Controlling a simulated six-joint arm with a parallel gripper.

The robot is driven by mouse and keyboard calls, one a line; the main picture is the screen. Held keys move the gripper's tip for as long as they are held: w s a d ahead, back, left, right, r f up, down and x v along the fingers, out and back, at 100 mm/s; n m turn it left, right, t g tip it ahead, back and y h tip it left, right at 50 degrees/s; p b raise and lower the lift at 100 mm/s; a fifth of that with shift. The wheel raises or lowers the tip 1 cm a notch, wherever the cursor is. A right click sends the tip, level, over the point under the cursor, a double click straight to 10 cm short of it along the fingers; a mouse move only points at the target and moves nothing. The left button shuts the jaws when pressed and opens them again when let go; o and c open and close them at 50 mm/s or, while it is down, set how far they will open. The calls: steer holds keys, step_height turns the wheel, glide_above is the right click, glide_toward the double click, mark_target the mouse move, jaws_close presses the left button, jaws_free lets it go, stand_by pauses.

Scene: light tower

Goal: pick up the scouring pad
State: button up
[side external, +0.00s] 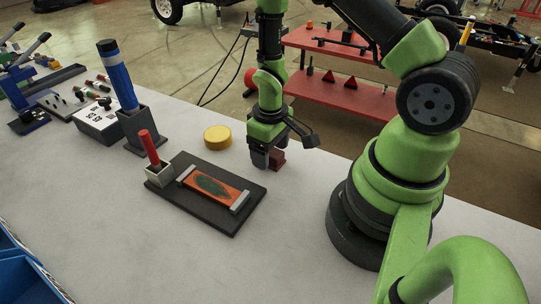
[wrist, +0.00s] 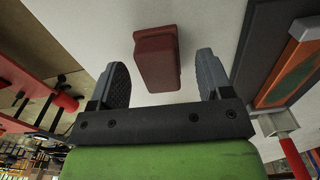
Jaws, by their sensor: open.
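The scouring pad appears to be the dark red block (side external: 279,160) on the light table, just behind the black board; it also shows in the wrist view (wrist: 156,60). My gripper (side external: 265,158) is low over the table at the pad and hides part of it in the side view. In the wrist view my gripper (wrist: 163,74) is open, with the pad lying between the lines of its two grey fingers. Gaps show on both sides of the pad, the smaller on the left. I cannot tell the exact height of the fingertips over the table.
A black board (side external: 232,218) with an orange plate (side external: 214,187) lies in front of my gripper. A yellow disc (side external: 217,137) and a cup with a red-handled tool (side external: 150,149) stand to the left. The table's back edge is close behind the pad.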

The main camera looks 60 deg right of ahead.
steer(key=shift+f, duration=0.45)
steer(key=c, duration=1)
steer(key=shift+r, duration=0.15)
step_height(320, 180, up, 10)
steer(key=shift+f, duration=0.1)
